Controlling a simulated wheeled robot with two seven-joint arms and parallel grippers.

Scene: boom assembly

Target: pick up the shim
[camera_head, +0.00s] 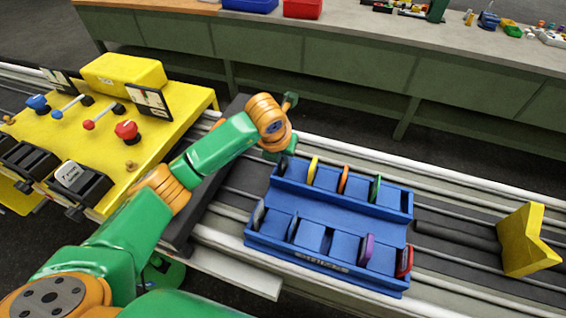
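A blue rack (328,262) with two rows of slots stands on the rail track. Thin coloured plates, which may be the shims, stand upright in it. The back row shows a yellow plate (312,170), an orange plate (343,180) and a green plate (375,189). The front row shows a grey plate (258,214), a purple plate (366,250) and a red plate (404,262). My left gripper (283,158) is at the back row's left end, left of the yellow plate. The wrist hides its fingers, so its opening and any hold are unclear. My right gripper is out of view.
A yellow control box (170,135) with levers and knobs stands at the left. A yellow V-shaped block (527,240) sits at the rail's right. A long workbench (345,38) with bins and small parts runs along the back.

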